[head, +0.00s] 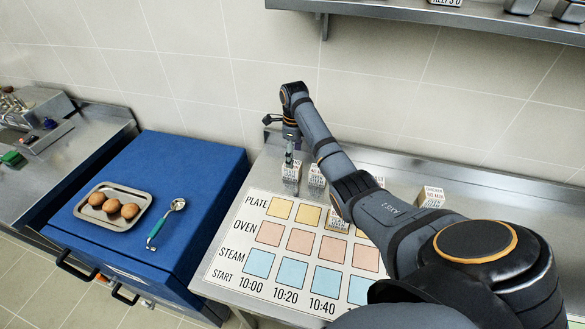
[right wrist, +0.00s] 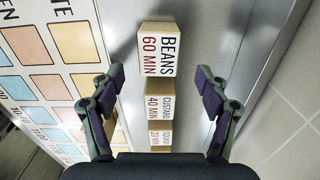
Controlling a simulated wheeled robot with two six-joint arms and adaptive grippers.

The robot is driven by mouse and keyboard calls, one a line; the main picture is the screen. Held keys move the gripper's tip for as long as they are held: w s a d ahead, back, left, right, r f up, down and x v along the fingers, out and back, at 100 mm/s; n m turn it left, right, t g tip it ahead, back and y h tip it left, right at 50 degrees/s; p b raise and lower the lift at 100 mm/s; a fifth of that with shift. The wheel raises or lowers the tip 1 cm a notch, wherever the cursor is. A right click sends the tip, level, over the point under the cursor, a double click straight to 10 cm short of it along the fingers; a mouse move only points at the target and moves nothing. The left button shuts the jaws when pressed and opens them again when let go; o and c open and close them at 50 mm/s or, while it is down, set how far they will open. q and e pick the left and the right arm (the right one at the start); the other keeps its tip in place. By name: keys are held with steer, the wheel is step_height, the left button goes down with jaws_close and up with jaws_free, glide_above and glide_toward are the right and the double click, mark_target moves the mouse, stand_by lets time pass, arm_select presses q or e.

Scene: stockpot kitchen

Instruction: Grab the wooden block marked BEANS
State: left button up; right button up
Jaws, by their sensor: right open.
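The wooden block marked BEANS 60 MIN (right wrist: 158,50) stands at the top middle of the right wrist view. In the head view it appears to be the leftmost block of the row (head: 291,174), partly covered by my gripper. My right gripper (right wrist: 160,80) is open, with one finger to each side of the row and nothing held. In the head view the right gripper (head: 289,150) is over the row's left end, pointing down. I see no contact with the block. My left gripper is not in view.
A CUSTARD 40 MIN block (right wrist: 160,106) stands close beside BEANS, with a 20 MIN block (right wrist: 160,139) beyond. The schedule board (head: 236,231) lies in front on the steel counter. Another block (head: 430,197) stands right. A tray (head: 87,211) with potato-like items and a spoon (head: 165,222) are left.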

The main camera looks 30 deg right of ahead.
steer(key=shift+w+a+f, duration=0.1)
steer(key=shift+f, duration=0.6)
steer(key=f, duration=0.2)
steer(key=f+p, duration=0.1)
steer(key=f, duration=0.1)
steer(key=shift+a, duration=0.2)
steer(key=shift+f, duration=0.3)
steer(key=c, duration=0.4)
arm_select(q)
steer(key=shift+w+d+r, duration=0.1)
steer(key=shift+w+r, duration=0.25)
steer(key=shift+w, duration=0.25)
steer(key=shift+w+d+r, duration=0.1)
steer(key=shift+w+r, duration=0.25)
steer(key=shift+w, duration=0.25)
arm_select(e)
steer(key=shift+r, duration=0.1)
steer(key=c, duration=0.9)
